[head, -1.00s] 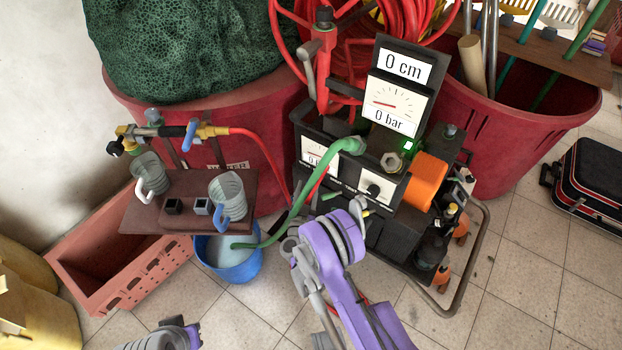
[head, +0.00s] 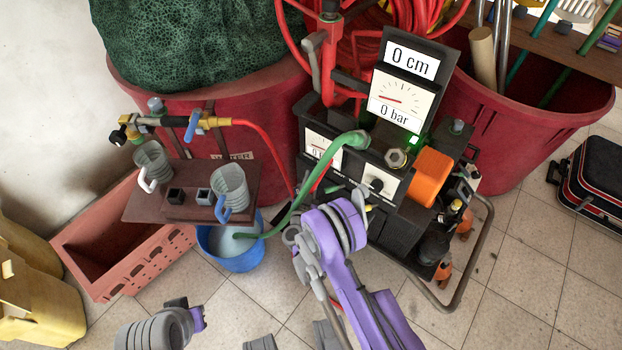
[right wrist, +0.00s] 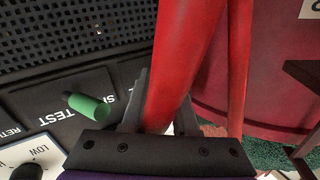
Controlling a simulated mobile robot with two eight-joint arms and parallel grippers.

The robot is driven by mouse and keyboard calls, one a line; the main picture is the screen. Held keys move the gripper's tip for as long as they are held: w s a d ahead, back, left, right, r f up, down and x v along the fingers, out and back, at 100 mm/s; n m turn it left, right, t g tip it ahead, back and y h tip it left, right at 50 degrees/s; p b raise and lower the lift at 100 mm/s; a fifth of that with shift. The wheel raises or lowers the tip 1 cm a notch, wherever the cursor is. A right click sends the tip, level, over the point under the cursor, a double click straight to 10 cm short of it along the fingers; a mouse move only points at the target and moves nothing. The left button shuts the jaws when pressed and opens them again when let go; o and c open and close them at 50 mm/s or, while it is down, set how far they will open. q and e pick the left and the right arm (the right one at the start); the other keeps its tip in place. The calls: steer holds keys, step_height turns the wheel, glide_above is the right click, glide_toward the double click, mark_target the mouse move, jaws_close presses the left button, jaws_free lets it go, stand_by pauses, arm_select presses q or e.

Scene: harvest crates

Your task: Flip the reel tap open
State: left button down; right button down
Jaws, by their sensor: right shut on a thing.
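The pump cart with the hose reel (head: 289,30) stands at the centre of the head view. Its displays (head: 396,100) read 0 cm and 0 bar. A small green-handled lever (right wrist: 88,106) beside the word TEST shows on its panel in the right wrist view. My right gripper (right wrist: 160,105) is shut on a red tube (right wrist: 182,60) that runs between its fingers. In the head view my own arm hides this gripper. I cannot tell for certain which part is the reel tap. My left gripper cannot be made out.
A wooden shelf (head: 150,210) with two mugs and a blue-handled tap (head: 192,127) above it stands at left. A green hose (head: 300,200) drops into a blue bucket (head: 235,263). An orange block (head: 432,176) sits on the cart. Open floor lies at right.

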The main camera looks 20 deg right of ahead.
steer(key=shift+d+f+n+t+y+b, duration=0.15)
steer(key=shift+d+n+t+y+b, duration=0.3)
steer(key=shift+y+b, duration=0.3)
steer(key=shift+s+n+t+y+b, duration=0.15)
steer(key=shift+n+t+y+b, duration=0.1)
steer(key=shift+n+y+b, duration=0.5)
steer(key=shift+p, duration=0.3)
steer(key=c, duration=0.7)
jaws_free()
steer(key=shift+r, duration=0.2)
